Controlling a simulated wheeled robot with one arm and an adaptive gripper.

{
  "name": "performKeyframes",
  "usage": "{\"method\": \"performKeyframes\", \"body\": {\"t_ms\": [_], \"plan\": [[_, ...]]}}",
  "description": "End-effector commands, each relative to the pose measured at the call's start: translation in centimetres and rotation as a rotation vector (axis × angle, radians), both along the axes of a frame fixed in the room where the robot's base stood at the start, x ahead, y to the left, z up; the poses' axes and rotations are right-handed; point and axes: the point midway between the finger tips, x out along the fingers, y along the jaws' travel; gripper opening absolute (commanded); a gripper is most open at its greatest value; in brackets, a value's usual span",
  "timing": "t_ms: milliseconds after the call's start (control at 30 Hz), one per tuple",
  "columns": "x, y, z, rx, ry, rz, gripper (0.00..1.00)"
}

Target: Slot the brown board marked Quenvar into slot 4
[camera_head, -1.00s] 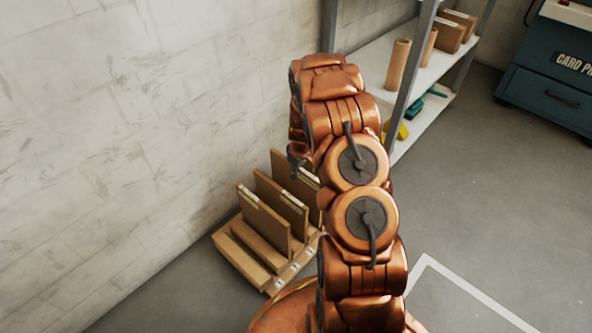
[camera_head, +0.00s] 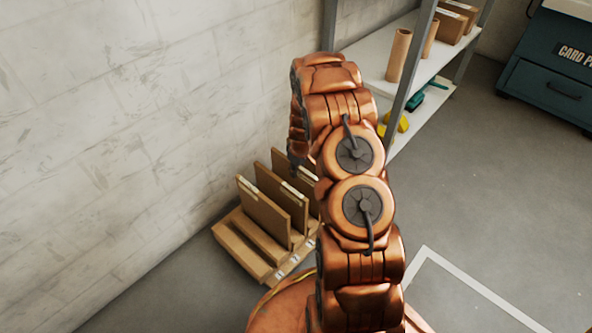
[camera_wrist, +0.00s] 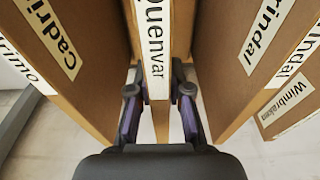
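The brown board marked Quenvar (camera_wrist: 155,45) stands edge-on in the middle of the wrist view, its white label strip facing me. My gripper (camera_wrist: 159,88) has one finger on each side of it, close against its faces, and appears shut on it. In the head view, brown boards (camera_head: 265,208) stand upright in a wooden slotted rack (camera_head: 235,245) on the floor. My arm hides the right part of the rack and most of the gripper. Slot numbers are unreadable.
A board marked Wimbrakem (camera_wrist: 290,105) stands farther right in the wrist view. A pale wall is close behind the rack. A metal shelf (camera_head: 362,50) with cardboard tubes (camera_head: 398,56) is beyond. A teal cabinet (camera_head: 548,75) is at far right. The floor at right is clear.

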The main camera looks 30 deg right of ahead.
Motion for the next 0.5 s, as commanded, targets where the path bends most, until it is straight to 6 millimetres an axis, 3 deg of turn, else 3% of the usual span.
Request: {"method": "performKeyframes", "body": {"t_ms": [233, 500], "plan": [[-0.01, -0.01, 0.01, 0.000, 0.000, 0.000, 0.45], [-0.02, -0.01, 0.02, 0.000, 0.000, 0.000, 0.45]]}}
